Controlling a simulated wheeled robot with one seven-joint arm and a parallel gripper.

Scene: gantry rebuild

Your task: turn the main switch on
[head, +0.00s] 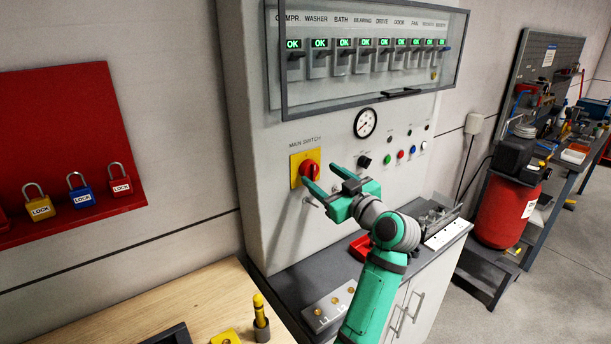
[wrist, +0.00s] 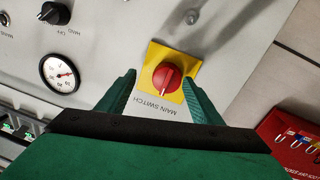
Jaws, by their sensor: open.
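The main switch is a red rotary knob (head: 309,171) on a yellow plate (head: 296,158), on the grey cabinet front under the label MAIN SWITCH. The knob also shows in the wrist view (wrist: 166,78), on its yellow plate (wrist: 156,54). My gripper (head: 320,180) is open in front of the knob. In the wrist view the two green fingers (wrist: 164,85) stand apart, one on each side of the knob. I cannot tell whether either fingertip touches it.
A round gauge (head: 365,123), a black selector (head: 364,161) and small coloured buttons (head: 401,155) sit right of the switch. A clear-covered breaker row (head: 370,55) is above. A red lock board (head: 60,150) hangs left. A wooden bench (head: 200,305) stands below.

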